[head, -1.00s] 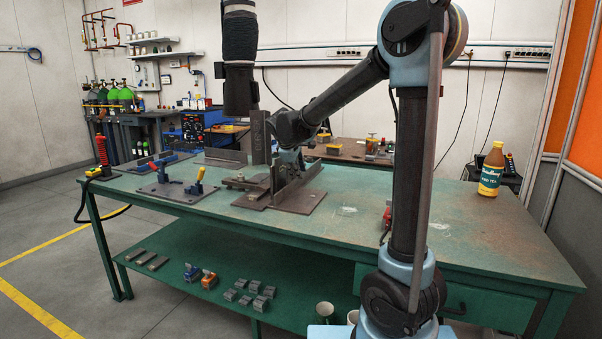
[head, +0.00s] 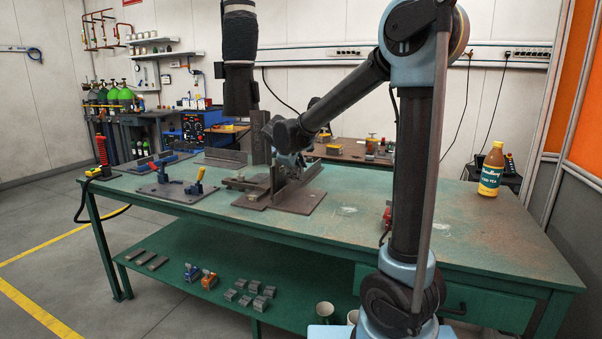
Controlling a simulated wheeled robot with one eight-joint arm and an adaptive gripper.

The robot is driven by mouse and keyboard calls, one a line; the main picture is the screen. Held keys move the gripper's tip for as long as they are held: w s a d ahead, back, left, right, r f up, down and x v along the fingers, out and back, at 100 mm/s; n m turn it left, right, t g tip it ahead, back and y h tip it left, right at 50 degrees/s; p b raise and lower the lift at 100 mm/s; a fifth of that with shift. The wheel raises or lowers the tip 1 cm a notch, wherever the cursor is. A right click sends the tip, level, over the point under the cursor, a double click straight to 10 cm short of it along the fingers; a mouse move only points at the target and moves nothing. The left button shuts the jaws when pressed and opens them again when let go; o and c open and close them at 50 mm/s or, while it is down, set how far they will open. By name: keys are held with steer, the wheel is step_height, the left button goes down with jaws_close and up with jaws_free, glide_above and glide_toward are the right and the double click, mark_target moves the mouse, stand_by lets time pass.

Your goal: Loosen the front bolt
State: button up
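A steel fixture (head: 300,203) with a flat base plate and upright angle pieces stands on the green table, left of centre. A flat clamp piece (head: 240,183) sits on the fixture's left side. The front bolt cannot be made out at this size. My arm reaches from the right to the fixture, and my gripper (head: 290,160) is at its upright pieces, mostly hidden behind my wrist and the steel. I cannot tell whether its fingers are open or touching anything.
A plate with blue and yellow-handled toggle clamps (head: 178,192) lies left of the fixture. A red-handled tool (head: 102,158) stands at the table's left corner. A yellow-brown bottle (head: 491,170) stands at the right. The green table top (head: 440,220) is largely clear between fixture and bottle.

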steer(key=shift+v, duration=2.45)
steer(key=shift+d, duration=0.1)
steer(key=shift+c, duration=0.2)
